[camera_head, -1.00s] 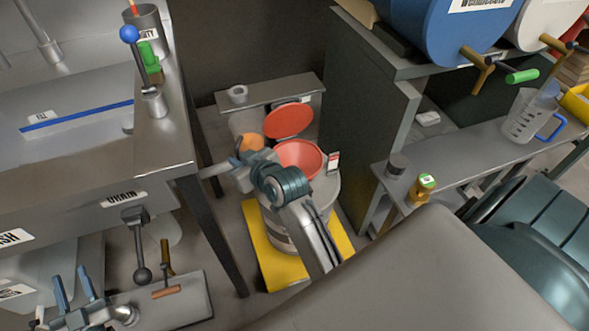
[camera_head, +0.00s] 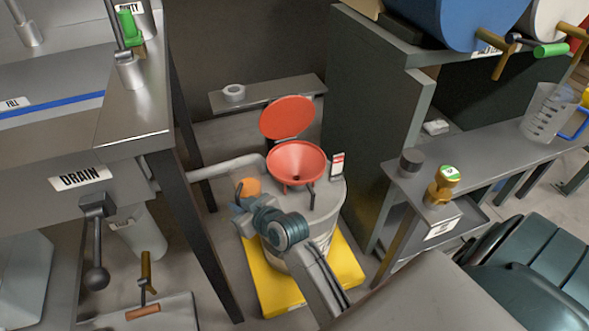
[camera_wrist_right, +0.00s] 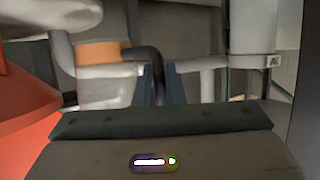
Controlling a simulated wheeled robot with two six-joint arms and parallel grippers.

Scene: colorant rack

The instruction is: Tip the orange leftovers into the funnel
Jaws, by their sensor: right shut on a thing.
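My right gripper (camera_head: 243,212) is left of and below the red funnel (camera_head: 297,160) in the head view. In the right wrist view its fingers (camera_wrist_right: 158,85) are shut on a dark bent handle (camera_wrist_right: 145,54). The orange leftovers (camera_head: 250,187) show just beyond the gripper as a small orange round. In the wrist view the orange (camera_wrist_right: 105,52) is beside the handle, apparently in the held container, whose outline is hard to make out. The funnel sits on a grey drum (camera_head: 326,200); its red edge shows at the left of the wrist view (camera_wrist_right: 22,95). My left gripper is out of view.
An open red lid (camera_head: 287,117) stands behind the funnel. The drum stands on a yellow base (camera_head: 262,283). The steel sink bench (camera_head: 135,110) and its dark leg (camera_head: 195,235) are at left, a grey cabinet (camera_head: 375,110) at right. A grey pipe (camera_head: 225,166) runs behind the orange.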

